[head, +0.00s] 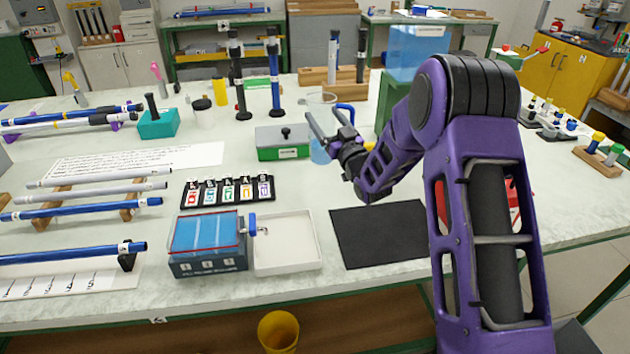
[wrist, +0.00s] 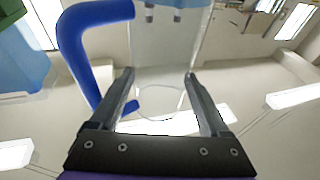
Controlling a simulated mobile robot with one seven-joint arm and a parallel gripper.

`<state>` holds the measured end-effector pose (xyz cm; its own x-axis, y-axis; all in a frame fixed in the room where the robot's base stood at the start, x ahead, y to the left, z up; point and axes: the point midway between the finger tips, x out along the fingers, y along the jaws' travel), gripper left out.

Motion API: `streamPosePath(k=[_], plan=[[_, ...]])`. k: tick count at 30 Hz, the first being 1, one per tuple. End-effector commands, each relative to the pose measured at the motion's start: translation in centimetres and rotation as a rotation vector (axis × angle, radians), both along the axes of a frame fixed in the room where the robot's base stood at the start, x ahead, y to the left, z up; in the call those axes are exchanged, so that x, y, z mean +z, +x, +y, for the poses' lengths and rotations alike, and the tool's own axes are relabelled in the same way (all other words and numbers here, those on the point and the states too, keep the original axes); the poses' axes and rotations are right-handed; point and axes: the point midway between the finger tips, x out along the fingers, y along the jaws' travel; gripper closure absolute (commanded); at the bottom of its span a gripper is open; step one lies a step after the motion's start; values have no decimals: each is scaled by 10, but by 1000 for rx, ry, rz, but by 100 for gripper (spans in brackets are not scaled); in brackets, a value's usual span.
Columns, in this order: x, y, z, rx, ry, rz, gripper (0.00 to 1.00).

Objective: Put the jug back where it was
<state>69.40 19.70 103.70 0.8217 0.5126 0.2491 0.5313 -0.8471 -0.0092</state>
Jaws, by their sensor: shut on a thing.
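The jug (head: 321,99) is clear, with a blue handle (head: 346,110) and something pale blue low in it. It stands out in the middle of the bench area, behind and right of a green box. In the wrist view the clear jug wall (wrist: 165,45) is between my fingers, with the blue handle (wrist: 75,50) at the left. My gripper (head: 326,124) is shut on the jug's body; it also shows in the wrist view (wrist: 160,75). The jug looks about upright in the head view. Whether its base touches the bench is hard to tell.
A blue tank (head: 415,52) on a green stand is right of the jug. The green box (head: 283,142) and black upright rods (head: 238,80) are left of it. A black mat (head: 380,234) lies bare in front. A white tray (head: 287,240) is left of the mat.

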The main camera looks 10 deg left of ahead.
Motion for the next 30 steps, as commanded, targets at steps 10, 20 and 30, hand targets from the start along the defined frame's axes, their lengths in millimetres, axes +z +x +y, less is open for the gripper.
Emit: streamPosePath(k=[10, 20, 30], plan=[[-50, 0, 0, 0, 1, -1, 100], [-82, -1, 0, 1, 1, 0, 100], [-99, 0, 0, 1, 1, -4, 100]])
